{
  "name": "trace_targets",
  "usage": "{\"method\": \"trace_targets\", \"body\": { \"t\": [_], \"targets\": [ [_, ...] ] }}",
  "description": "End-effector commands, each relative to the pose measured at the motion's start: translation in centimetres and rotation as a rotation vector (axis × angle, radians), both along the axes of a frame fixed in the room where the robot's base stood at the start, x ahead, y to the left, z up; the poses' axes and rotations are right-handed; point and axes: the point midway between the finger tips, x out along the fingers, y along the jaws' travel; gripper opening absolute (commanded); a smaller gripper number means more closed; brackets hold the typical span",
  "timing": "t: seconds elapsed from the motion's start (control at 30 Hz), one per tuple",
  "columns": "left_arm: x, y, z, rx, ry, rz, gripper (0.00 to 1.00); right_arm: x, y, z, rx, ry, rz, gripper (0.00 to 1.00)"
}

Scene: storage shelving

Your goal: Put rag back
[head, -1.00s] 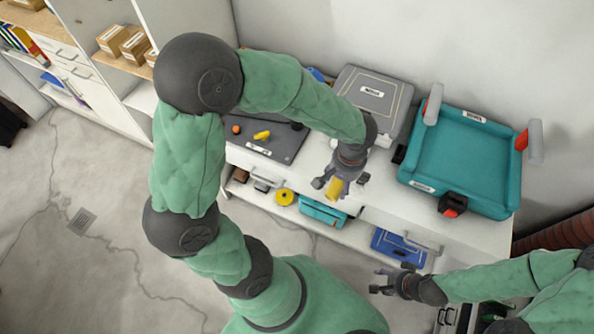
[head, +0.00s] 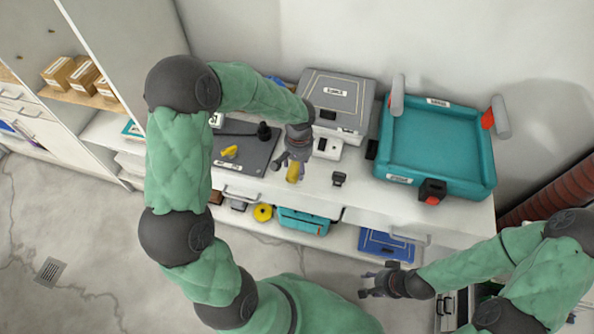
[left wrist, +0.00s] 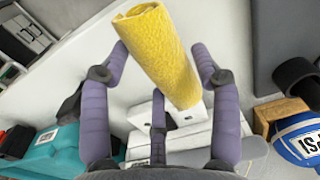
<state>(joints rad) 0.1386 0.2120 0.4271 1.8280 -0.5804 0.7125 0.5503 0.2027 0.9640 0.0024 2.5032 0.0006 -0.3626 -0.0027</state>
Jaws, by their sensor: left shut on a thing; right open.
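The rag (head: 294,172) is a yellow rolled cloth. My left gripper (head: 291,160) is shut on it and holds it above the white worktop near its front edge. In the left wrist view the rag (left wrist: 160,50) stands up between the purple fingers of the left gripper (left wrist: 158,70), its upper end tilted left. My right gripper (head: 366,287) is open and empty, in front of the bench, low beside the blue case.
A dark grey mat (head: 245,148) with a yellow item lies left on the worktop (head: 340,195). A grey case (head: 335,95) and a large teal tray (head: 437,150) stand behind and right. The lower shelf holds a yellow roll (head: 262,212), a teal case (head: 303,221) and a blue case (head: 386,245).

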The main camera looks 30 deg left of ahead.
Motion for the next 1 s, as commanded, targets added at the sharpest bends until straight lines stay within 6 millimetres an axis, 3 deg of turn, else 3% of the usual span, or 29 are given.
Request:
{"method": "trace_targets", "body": {
  "t": [0.17, 0.4, 0.8, 0.83, 0.9, 1.0],
  "targets": [
    [0.5, 0.5, -1.0, 0.0, 0.001, 0.0, 0.32, 0.0, 0.0, -0.4, 0.0, 0.0, 0.0, 0.45],
    [0.6, 0.7, -4.2, 0.0, 0.002, -0.001, 0.32, 0.0, 0.0, -2.2, 0.0, 0.0, 0.0, 0.45],
    [0.6, 0.6, -4.5, 0.0, 0.0, -0.001, 0.32, 0.0, 0.0, -2.4, 0.0, 0.0, 0.0, 0.45],
    [0.6, 0.6, -4.5, 0.0, 0.0, -0.001, 0.68, 0.0, 0.0, -2.4, 0.0, 0.0, 0.0, 0.45],
    [0.6, 0.6, -4.4, 0.0, 0.0, -0.001, 0.86, 0.0, 0.0, -2.3, 0.0, 0.0, 0.0, 0.45],
    [0.6, 0.6, -4.4, 0.0, 0.0, -0.001, 0.86, 0.0, 0.0, -2.3, 0.0, 0.0, 0.0, 0.45]
  ]
}}
